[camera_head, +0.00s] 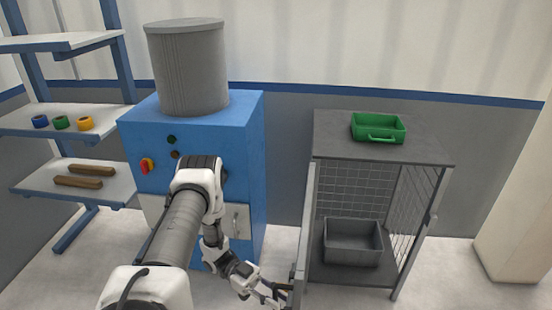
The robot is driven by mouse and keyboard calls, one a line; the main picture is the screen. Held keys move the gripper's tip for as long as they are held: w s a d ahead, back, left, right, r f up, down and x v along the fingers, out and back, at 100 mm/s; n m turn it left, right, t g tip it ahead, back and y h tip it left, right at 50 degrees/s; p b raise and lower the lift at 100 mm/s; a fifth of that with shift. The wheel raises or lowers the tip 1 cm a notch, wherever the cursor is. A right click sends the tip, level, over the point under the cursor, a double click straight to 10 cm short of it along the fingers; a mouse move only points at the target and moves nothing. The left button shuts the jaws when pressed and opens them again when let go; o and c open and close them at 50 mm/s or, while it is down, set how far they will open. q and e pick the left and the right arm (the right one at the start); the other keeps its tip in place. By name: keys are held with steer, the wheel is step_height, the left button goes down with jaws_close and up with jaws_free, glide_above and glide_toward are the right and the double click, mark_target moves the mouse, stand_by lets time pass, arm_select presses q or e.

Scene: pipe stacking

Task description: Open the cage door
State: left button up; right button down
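The dark grey cage (432,157) stands right of the middle, with mesh sides and its front opening uncovered. Its cage door (303,230) shows nearly edge-on as a narrow light grey panel at the cage's left front side, swung out toward me. My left gripper (277,293) is low in the view, beside the lower end of the door. Its fingertips are close to the door's edge; whether they touch or grip it is too small to tell. My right gripper is out of view.
A green tray (378,128) lies on the cage top, and a grey bin (352,243) sits inside the cage. A blue cabinet (245,130) with a grey cylinder (188,70) stands left of the cage. Shelves (60,120) with rolls and brown bars are at far left. A pale column (515,230) stands at right.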

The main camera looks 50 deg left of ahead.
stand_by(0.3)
arm_select(q)
steer(key=v, duration=1.2)
